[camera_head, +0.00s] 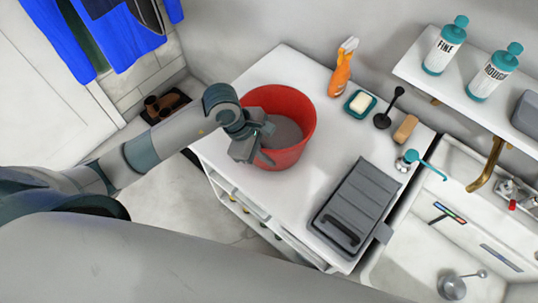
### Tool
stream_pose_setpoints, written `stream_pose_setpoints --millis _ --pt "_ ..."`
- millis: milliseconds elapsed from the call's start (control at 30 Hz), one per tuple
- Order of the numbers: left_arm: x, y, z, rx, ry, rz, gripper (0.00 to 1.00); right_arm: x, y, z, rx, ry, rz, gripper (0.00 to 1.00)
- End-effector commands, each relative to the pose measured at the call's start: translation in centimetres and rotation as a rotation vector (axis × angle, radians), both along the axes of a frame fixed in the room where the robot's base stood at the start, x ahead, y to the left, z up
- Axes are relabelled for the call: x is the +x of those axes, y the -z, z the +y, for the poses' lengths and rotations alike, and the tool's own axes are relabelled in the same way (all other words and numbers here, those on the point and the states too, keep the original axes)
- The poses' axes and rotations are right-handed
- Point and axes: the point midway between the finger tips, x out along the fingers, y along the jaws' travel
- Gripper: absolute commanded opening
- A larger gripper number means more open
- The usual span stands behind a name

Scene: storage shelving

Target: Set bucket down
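The red bucket (297,104) is upright at the left part of the white counter (318,182). It has a grey inside bottom. I cannot tell whether its base touches the counter or is slightly above it. My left gripper (257,139) is at the bucket's left rim, with one finger over the inside and the other outside the wall. Whether the fingers press on the wall is too small to tell. My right gripper is not in view.
An orange spray bottle (342,70), a soap dish (360,103), a black plunger-like tool (384,119) and a brush (405,128) line the counter's back. A grey rack (357,205) lies at the right, beside the sink (417,245). The counter between bucket and rack is clear.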

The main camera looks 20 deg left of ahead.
Motion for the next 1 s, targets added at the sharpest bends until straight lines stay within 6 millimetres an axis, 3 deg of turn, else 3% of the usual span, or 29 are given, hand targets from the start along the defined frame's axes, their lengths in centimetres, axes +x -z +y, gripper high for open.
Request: stream_pose_setpoints --millis 33,100,133,633,1000 --pt "0.0 0.2 0.0 0.0 0.001 -0.001 0.0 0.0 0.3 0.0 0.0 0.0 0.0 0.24" --pt "0.0 0.1 0.0 0.0 0.0 0.0 0.19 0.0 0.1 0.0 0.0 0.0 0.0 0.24" --pt "0.0 0.1 0.0 0.0 0.0 0.0 0.21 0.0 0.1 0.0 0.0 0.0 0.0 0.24" --pt "0.0 -0.5 0.2 0.0 0.0 -0.001 0.21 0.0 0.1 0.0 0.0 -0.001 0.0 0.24" --pt "-0.6 -5.6 2.5 0.002 0.001 -0.005 0.21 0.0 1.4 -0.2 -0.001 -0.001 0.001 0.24"
